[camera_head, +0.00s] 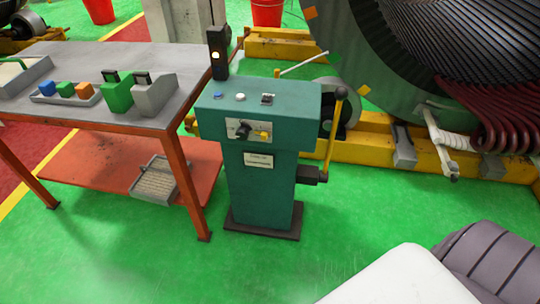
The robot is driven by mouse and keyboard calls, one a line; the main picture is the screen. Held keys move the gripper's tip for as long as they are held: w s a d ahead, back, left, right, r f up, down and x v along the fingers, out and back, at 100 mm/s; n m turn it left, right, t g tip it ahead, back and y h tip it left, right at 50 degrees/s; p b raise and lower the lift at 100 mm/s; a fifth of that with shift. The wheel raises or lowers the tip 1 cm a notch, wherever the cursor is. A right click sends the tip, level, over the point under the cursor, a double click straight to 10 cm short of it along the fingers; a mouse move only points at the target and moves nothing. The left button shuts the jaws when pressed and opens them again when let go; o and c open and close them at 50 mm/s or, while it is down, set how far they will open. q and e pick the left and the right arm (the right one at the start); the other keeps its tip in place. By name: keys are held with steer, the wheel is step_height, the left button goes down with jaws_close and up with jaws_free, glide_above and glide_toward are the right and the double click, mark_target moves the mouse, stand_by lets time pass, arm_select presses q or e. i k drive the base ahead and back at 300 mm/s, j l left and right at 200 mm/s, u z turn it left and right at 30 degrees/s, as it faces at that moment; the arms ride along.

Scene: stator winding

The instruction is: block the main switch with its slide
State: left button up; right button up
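A green control pedestal (262,185) stands in the middle of the head view. On its front is a light plate (233,123) with a black switch knob (243,132), which looks like the main switch. A small yellow piece (264,134), which looks like the slide, sits just right of the knob. It appears beside the knob, not over it, but it is too small to tell its exact position. Neither of my grippers is in view.
A lever (334,135) with a yellow shaft stands at the pedestal's right, and a lamp post (217,55) rises behind. A workbench (120,120) holding coloured blocks is at left. A large winding machine (400,65) is behind right. Green floor (340,225) in front is clear.

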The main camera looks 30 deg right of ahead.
mark_target(264, 134)
steer(key=z, duration=0.85)
steer(key=k+l, duration=0.05)
steer(key=l, duration=0.05)
